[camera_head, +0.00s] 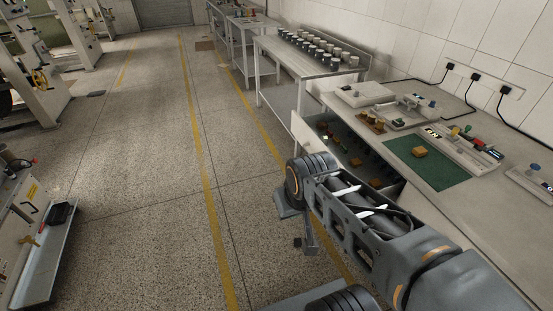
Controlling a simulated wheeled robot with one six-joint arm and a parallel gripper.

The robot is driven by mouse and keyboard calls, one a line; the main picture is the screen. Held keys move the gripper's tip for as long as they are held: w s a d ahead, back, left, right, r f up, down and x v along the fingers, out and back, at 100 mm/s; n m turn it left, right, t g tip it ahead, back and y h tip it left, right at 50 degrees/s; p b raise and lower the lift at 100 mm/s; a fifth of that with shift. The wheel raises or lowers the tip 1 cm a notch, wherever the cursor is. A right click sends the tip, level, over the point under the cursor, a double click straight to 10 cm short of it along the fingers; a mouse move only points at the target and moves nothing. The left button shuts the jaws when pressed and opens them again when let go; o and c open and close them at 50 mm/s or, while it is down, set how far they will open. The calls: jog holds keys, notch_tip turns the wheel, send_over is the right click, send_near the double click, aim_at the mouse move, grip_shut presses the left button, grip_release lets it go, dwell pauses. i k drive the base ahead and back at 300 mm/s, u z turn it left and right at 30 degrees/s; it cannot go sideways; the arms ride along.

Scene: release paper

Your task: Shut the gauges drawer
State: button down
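The gauges drawer stands pulled out from under the bench on the right, with its pale front panel (302,133) facing the aisle. Its dark green inside (349,139) holds several small orange and metal pieces. No label is readable, so I cannot confirm its name. My arm reaches in from the lower right and hides the drawer's near part. My gripper (304,246) hangs over the floor, on the aisle side of the drawer and nearer to me, apparently apart from the front panel. Its fingers are small and partly hidden, so I cannot tell whether they are open.
The bench top (475,200) bears a green mat (440,168), an orange block (418,152) and several instruments. A farther table (291,57) carries rows of dark and white cups. The floor aisle (160,170) is clear. A machine with a tray (50,262) stands at left.

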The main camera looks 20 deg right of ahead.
aim_at(303, 129)
jog(key=u, duration=0.45)
jog(key=k, duration=0.15)
jog(key=z, duration=1.15)
jog(key=i, duration=0.7)
jog(key=u, duration=0.55)
jog(key=i, duration=0.8)
jog(key=u, duration=0.85)
